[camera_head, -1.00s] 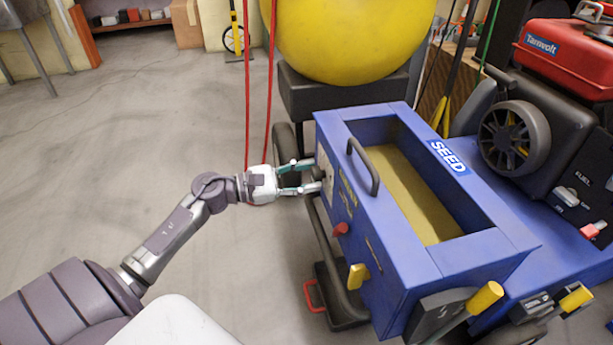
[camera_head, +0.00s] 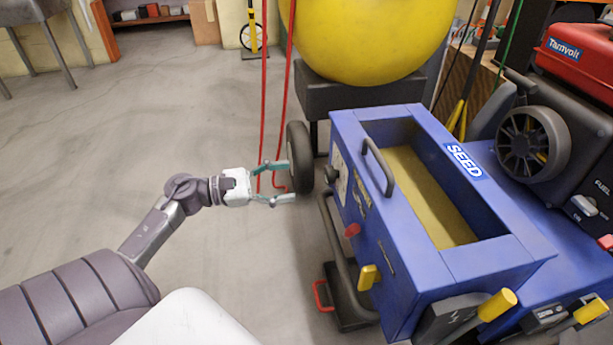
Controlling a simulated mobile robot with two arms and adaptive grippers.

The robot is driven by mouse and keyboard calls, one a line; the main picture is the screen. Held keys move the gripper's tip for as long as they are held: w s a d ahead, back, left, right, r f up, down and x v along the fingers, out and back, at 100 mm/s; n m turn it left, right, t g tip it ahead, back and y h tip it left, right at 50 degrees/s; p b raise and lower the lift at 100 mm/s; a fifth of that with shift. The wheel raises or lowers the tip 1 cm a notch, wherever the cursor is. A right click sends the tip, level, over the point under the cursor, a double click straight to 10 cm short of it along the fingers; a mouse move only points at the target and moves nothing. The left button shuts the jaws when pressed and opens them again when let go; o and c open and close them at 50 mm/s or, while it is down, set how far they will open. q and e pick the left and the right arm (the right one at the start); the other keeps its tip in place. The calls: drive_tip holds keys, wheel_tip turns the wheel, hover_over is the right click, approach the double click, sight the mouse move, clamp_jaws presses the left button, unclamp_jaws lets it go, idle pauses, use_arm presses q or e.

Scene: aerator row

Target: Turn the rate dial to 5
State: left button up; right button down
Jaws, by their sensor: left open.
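The rate dial's pale plate (camera_head: 340,176) is on the left face of the blue seed box (camera_head: 455,258). I see it at a steep angle, so the dial's pointer and numbers cannot be read. My left gripper (camera_head: 290,181) is open and empty, left of the plate, with its fingers directed at it and a clear gap between. My right gripper is not in view.
A red knob (camera_head: 352,230) and a yellow lever (camera_head: 368,277) stick out of the same face below the plate. A black handle (camera_head: 379,166) is on the box's top edge. A black wheel (camera_head: 299,158) stands behind the fingertips. Open floor lies left.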

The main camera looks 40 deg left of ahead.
use_arm(q)
drive_tip(key=v, duration=0.3)
drive_tip(key=shift+s+a, duration=0.2)
drive_tip(key=shift+a, duration=0.05)
idle(0.4)
